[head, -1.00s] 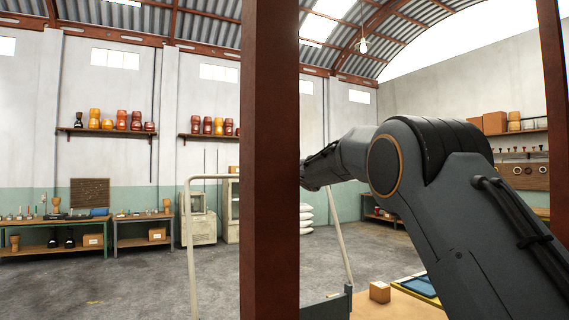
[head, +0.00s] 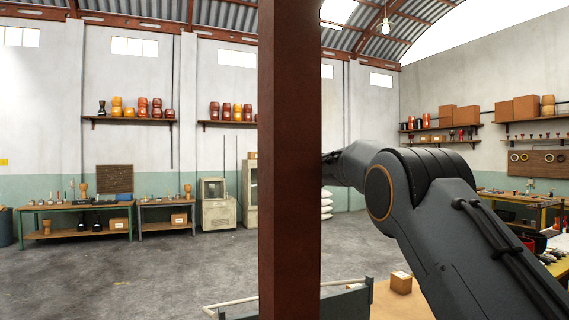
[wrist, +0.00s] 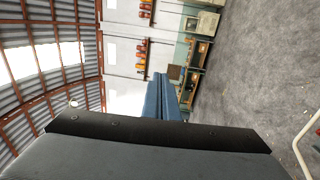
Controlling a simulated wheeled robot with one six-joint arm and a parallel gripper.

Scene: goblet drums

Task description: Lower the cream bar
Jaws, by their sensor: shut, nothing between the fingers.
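The cream bar (head: 232,302) is a thin pale tube. It lies low and nearly level at the bottom of the head view, passing behind the dark red post, which hides its middle. A curved piece of it also shows at the right edge of the wrist view (wrist: 298,143). My gripper (wrist: 159,82) shows in the wrist view as two blue-grey fingers, shut together with nothing between them. It points out over the room, apart from the visible piece of bar. In the head view the post hides my gripper.
The dark red post (head: 290,160) stands close in front, beside my arm. A small cardboard box (head: 401,283) sits on a tan surface at the lower middle. Workbenches (head: 72,222) line the far wall, and shelves hold drums (head: 142,107). The grey floor between is open.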

